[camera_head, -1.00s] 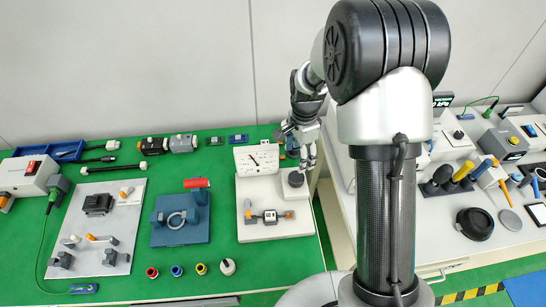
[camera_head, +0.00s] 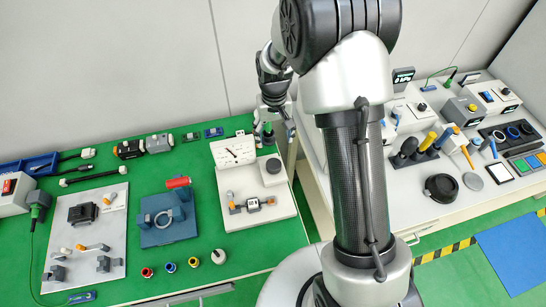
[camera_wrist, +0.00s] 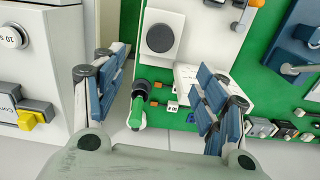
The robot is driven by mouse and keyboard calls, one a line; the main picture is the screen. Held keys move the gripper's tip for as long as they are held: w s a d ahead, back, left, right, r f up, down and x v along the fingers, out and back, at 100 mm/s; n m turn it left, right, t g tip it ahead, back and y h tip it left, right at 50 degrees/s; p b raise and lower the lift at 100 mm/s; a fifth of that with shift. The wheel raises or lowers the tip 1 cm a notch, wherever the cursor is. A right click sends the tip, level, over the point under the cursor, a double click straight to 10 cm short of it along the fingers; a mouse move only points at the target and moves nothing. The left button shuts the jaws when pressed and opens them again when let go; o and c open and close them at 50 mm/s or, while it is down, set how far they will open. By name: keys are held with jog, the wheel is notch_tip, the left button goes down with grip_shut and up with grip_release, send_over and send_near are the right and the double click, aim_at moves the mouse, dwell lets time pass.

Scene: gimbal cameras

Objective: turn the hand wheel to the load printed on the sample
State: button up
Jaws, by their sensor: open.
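The hand wheel is a dark grey round knob (camera_head: 272,167) on the right of a white base plate (camera_head: 232,219); it also shows in the wrist view (camera_wrist: 161,38). A white dial panel (camera_head: 235,152) with a thin needle stands behind it; its marks are too small to read. The sample (camera_head: 253,203) lies between orange-ended holders on the same plate, and its printed label is not legible. My gripper (camera_head: 278,131) is open, behind the hand wheel and apart from it. In the wrist view its fingers (camera_wrist: 160,75) are spread wide with nothing held, the wheel showing beyond the gap.
A green-ended cylindrical thing (camera_wrist: 135,115) is near the left finger. A blue fixture (camera_head: 168,221) stands left of the plate on the green table. A white bench (camera_head: 420,205) with tools is at right, across a gap.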

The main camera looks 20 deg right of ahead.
jog(key=r+n+p, duration=0.2)
jog(key=n, duration=0.4)
jog(key=n+b, duration=0.2)
send_near(274, 164)
notch_tip(274, 164, down, 9)
jog(key=shift+r, duration=0.15)
jog(key=shift+c, duration=0.6)
jog(key=c, duration=0.9)
